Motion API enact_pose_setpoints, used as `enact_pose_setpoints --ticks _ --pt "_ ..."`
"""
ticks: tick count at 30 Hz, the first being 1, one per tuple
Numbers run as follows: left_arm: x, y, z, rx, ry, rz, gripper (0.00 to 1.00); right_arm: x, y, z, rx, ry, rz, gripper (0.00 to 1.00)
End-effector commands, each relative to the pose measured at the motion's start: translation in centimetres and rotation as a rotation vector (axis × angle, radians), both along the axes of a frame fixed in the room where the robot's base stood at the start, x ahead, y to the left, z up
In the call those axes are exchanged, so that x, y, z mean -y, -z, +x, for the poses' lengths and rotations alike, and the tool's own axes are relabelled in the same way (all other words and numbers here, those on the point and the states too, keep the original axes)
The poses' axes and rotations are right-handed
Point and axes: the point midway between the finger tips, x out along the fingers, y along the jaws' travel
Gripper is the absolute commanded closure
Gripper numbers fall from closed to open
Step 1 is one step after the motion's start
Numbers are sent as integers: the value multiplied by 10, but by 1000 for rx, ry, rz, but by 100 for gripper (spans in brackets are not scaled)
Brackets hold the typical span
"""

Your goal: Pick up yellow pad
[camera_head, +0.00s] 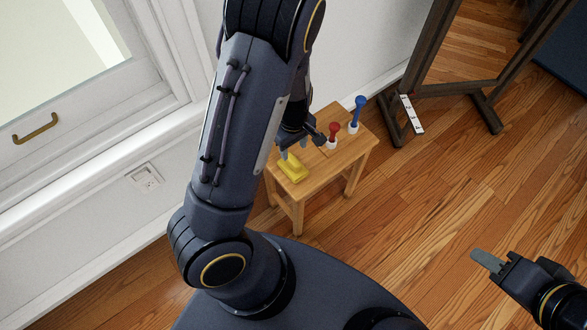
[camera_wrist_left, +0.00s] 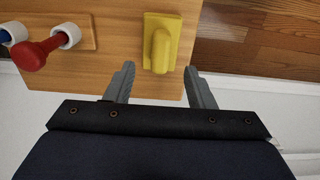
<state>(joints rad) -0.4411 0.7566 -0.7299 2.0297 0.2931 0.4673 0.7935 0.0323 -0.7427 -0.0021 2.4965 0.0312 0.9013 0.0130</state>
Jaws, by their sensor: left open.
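The yellow pad (camera_head: 291,168) lies on the small wooden table (camera_head: 321,166), near its left edge in the head view. In the left wrist view the yellow pad (camera_wrist_left: 161,45) has a raised, rounded grip on a flat base. My left gripper (camera_head: 291,150) is right by the pad, and in the left wrist view its two fingers (camera_wrist_left: 160,85) are apart, with the pad's grip just beyond the tips, between their lines. Nothing is held. My right gripper (camera_head: 488,261) is at the lower right of the head view, away from the table; its finger gap is not clear.
A red-topped tool (camera_head: 334,130) and a blue-topped tool (camera_head: 357,112) stand in white holders on the table, to the right of the pad in the head view. A dark wooden frame (camera_head: 421,60) stands behind.

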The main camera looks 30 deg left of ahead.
Motion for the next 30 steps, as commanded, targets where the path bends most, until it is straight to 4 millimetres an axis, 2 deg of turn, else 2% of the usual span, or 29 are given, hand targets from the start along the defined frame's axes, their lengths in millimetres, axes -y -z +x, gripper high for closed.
enact_pose_setpoints --ticks 3,10,18,25,26,30 --pt "-1 17 0 -3 -5 5 51 0 7 0 0 0 0 64" --pt "-1 37 1 -3 -2 3 51 0 15 0 0 0 0 64" --pt "-2 75 1 -4 -1 3 51 0 31 0 0 0 0 64" --pt "-2 76 2 -1 0 2 51 0 30 0 0 0 0 64" --pt "-2 76 2 -1 0 2 52 0 30 0 0 0 0 64" --pt "-2 76 2 -2 0 2 71 0 30 0 0 0 0 64"
